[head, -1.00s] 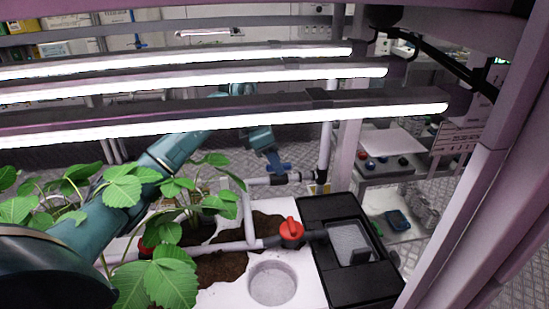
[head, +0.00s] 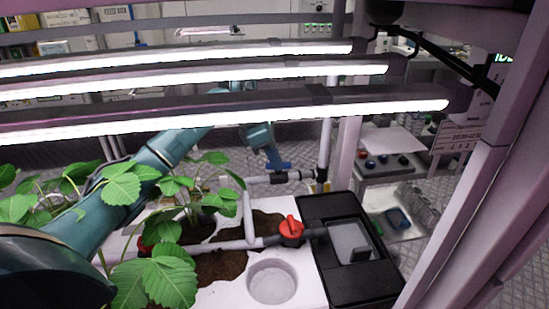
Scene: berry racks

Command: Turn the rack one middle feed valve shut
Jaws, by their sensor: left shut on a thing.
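My left arm comes in from the left behind the leaves and passes behind the light bars. Its gripper (head: 272,157) reaches down to a blue valve handle (head: 279,166) on the white pipe behind the planting tray. It is shut on that handle as far as I can see; the fingertips are small and partly merge with it. Which way the handle is turned is hard to tell. A second valve with a red handle (head: 291,228) sits on the nearer pipe, with no gripper at it. My right gripper is not in view.
Three lit bars (head: 230,119) cross above the plants. Strawberry plants (head: 165,275) grow in the white tray (head: 215,297), which has an empty round hole (head: 272,282). A black box (head: 345,285) stands right of it. A rack post (head: 450,220) bounds the right side.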

